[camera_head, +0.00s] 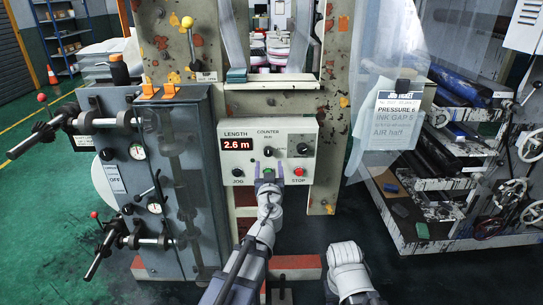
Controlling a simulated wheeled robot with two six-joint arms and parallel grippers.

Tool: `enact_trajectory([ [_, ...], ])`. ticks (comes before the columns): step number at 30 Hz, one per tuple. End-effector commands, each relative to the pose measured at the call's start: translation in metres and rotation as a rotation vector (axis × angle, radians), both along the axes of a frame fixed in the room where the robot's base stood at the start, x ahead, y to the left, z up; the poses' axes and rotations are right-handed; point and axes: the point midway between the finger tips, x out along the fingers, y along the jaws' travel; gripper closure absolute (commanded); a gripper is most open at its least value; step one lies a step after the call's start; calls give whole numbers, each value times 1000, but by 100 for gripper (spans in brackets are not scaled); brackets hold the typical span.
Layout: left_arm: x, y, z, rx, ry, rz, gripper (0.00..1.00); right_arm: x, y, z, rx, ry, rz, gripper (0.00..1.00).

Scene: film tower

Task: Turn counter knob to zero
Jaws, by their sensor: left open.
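A light grey control panel (222,131) faces me, labelled LENGTH and COUNTER. Its red display (236,144) reads 2.6 m. The small dark counter knob (268,152) sits under the words COUNTER RUN; its exact pointing direction is too small to read. My left gripper (268,176) is open and empty, in front of the panel just below the counter knob. Its fingers are either side of the green button (268,170), and I see no hold on the knob. My right arm shows at the bottom right of centre, but its gripper fingers do not show.
A larger dark knob (303,148) is right of the counter knob. The black JOG button (237,172) and the red STOP button (299,171) flank my gripper. A grey cabinet (185,140) with levers and gauges stands left. A clear sheet with a tag (397,107) hangs right.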

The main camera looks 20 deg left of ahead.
Motion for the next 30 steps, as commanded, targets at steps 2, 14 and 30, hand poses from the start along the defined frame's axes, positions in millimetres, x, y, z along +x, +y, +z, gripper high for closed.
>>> enact_trajectory([
  [2, 7, 2, 0, 0, 0, 1, 28, 0, 0, 0, 0, 0, 0, 50],
  [14, 62, 17, 0, 0, 1, 2, 28, 0, 0, 0, 0, 0, 0, 50],
  [30, 72, 21, 0, 0, 1, 2, 44, 0, 0, 0, 0, 0, 0, 50],
])
